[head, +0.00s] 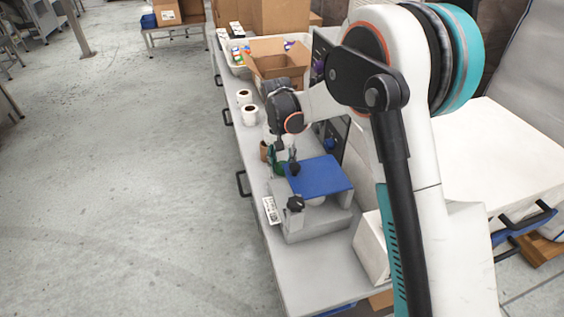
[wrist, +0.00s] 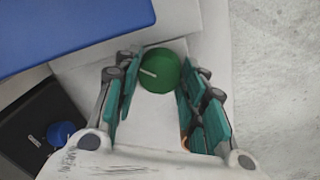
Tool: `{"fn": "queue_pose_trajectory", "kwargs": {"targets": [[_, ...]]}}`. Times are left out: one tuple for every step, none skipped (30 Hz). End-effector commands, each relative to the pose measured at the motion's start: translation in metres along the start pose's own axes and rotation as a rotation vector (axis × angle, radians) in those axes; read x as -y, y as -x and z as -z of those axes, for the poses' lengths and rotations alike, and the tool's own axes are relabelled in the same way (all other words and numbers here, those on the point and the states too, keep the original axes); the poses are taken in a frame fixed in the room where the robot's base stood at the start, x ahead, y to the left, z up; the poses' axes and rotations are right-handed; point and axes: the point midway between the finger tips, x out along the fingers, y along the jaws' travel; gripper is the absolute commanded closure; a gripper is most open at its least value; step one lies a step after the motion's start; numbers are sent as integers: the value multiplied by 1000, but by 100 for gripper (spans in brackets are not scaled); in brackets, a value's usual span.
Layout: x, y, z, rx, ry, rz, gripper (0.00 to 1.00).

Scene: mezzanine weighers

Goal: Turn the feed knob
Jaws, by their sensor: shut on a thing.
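A round green knob (wrist: 160,72) with a white pointer line shows in the wrist view, on a pale grey surface beside the blue plate (wrist: 70,30). The pointer slants slightly down to the right. My gripper (wrist: 158,84) is shut on the green knob, with a teal finger pad on each side of it. In the head view my gripper (head: 282,163) reaches down at the far left corner of the grey weigher (head: 315,228), which carries the blue plate (head: 322,174). My gripper and wrist mostly hide the knob there. I see no label naming it.
A blue knob (wrist: 62,132) sits on a black panel near my gripper. A black knob (head: 295,203) is on the weigher's near left. White rolls (head: 250,115) and an open cardboard box (head: 280,66) stand further along the bench. Open floor lies left.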

Motion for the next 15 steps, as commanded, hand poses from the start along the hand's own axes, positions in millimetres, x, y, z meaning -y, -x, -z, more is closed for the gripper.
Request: {"fn": "queue_pose_trajectory", "kwargs": {"targets": [[0, 1, 1, 1, -44, 1, 86], [0, 1, 1, 3, -73, 1, 86], [0, 1, 1, 5, -110, 1, 86], [0, 1, 1, 7, -139, 1, 86], [0, 1, 1, 8, -167, 1, 86], [0, 1, 1, 10, -204, 1, 86], [0, 1, 1, 12, -232, 1, 86], [0, 1, 1, 13, -259, 1, 86], [0, 1, 1, 15, -294, 1, 86], [0, 1, 1, 17, -320, 1, 86], [0, 1, 1, 18, -344, 1, 86], [0, 1, 2, 19, -376, 1, 86], [0, 1, 2, 21, -399, 1, 86], [0, 1, 2, 22, -422, 1, 86], [0, 1, 2, 23, -450, 1, 86]]}}
